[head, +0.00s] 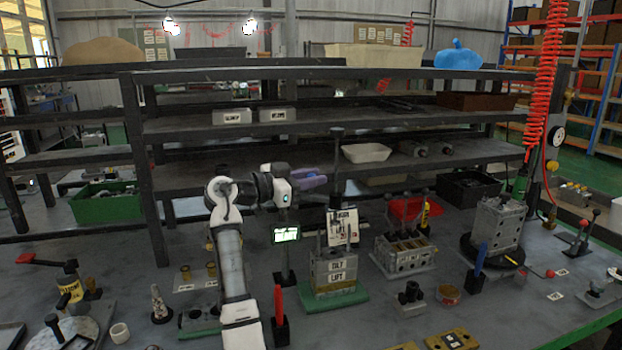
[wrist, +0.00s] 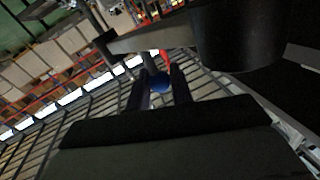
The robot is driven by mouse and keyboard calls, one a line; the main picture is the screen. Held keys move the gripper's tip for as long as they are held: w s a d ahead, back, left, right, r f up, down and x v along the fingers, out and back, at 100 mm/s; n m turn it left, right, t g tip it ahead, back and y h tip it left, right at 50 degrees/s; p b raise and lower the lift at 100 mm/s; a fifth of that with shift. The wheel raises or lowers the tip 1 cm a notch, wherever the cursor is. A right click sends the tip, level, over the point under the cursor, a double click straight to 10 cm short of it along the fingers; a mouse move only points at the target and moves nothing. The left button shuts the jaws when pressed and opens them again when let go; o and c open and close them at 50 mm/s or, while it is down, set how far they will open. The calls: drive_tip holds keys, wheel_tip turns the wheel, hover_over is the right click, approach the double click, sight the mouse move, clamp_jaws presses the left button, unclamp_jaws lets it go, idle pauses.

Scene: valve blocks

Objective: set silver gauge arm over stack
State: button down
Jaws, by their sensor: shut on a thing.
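The stack of grey blocks (head: 335,268) with "TILT" and "LIFT" labels stands upright on a green pad at the middle of the bench. A dark upright post (head: 338,160) rises at the stack. My gripper (head: 322,178) is beside this post, above and slightly left of the stack. The silver gauge arm (wrist: 150,40) appears as a pale bar just beyond the fingers, running to a large black cylinder (wrist: 240,35). In the head view I cannot make out the bar clearly.
A small lit display (head: 286,234) on a stand is left of the stack. A valve block (head: 402,254) stands to the right, and a taller block (head: 497,222) sits farther right. A red-handled tool (head: 279,312) stands in front. Dark shelving (head: 235,128) closes off the back.

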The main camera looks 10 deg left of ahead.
drive_tip(key=shift+f, duration=0.15)
drive_tip(key=c, duration=1.3)
unclamp_jaws()
drive_tip(key=b+v, duration=0.3)
drive_tip(key=v, duration=1.1)
drive_tip(key=shift+d, duration=0.1)
